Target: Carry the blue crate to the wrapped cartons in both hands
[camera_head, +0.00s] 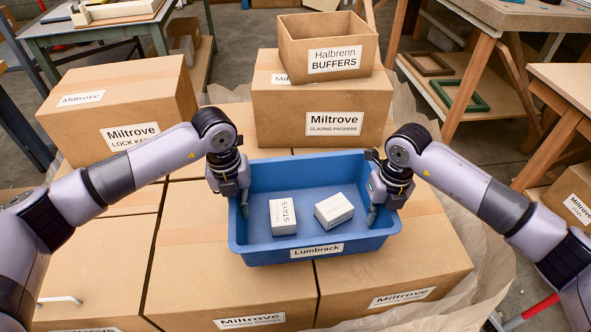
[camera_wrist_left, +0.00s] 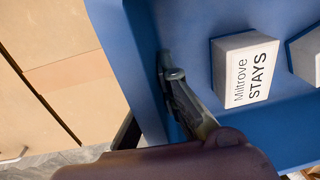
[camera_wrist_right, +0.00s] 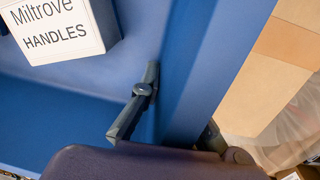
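The blue crate (camera_head: 317,249), labelled Lumbrack, is level over the front middle of the wrapped cartons (camera_head: 190,270); whether it rests on them or hangs just above, I cannot tell. It holds a white STAYS box (camera_head: 283,216) and a white HANDLES box (camera_head: 334,211). My left gripper (camera_head: 239,198) is shut on the crate's left wall, one finger inside; the wall also shows in the left wrist view (camera_wrist_left: 130,60). My right gripper (camera_head: 382,205) is shut on the right wall, seen in the right wrist view (camera_wrist_right: 205,75). The outer fingers are mostly hidden.
A Glazing Packers carton (camera_head: 325,112) stands just behind the crate, with an open Halbrenn Buffers box (camera_head: 335,62) on top. A Lock Keeps carton (camera_head: 120,100) stands at left rear. Loose clear wrap (camera_head: 480,260) hangs at the right. Wooden benches (camera_head: 487,60) stand at the right.

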